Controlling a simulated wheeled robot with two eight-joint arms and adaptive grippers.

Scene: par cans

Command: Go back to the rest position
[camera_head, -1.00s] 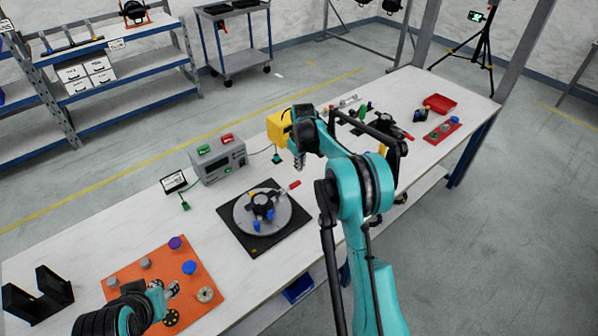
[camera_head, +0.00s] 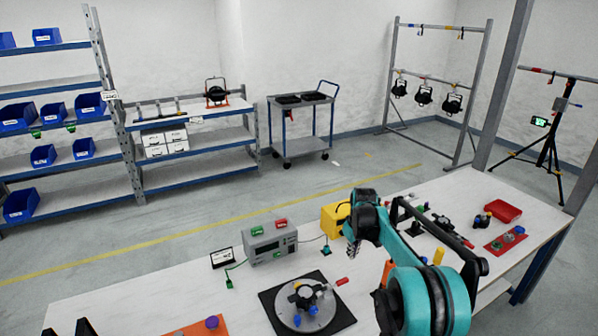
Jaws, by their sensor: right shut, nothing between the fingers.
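My right arm rises from the lower right over the workbench. Its gripper (camera_head: 352,248) hangs above the bench, in front of the yellow box, and is shut with nothing in it. The arm and gripper hide part of the bench behind them.
The white workbench (camera_head: 150,300) holds a round grey plate (camera_head: 285,311) on a black mat, a grey power unit (camera_head: 272,247), a yellow box (camera_head: 333,221) and a red tray (camera_head: 503,211). An orange mat (camera_head: 190,330) shows at the bottom edge. Shelves, a cart and a lamp rack stand behind.

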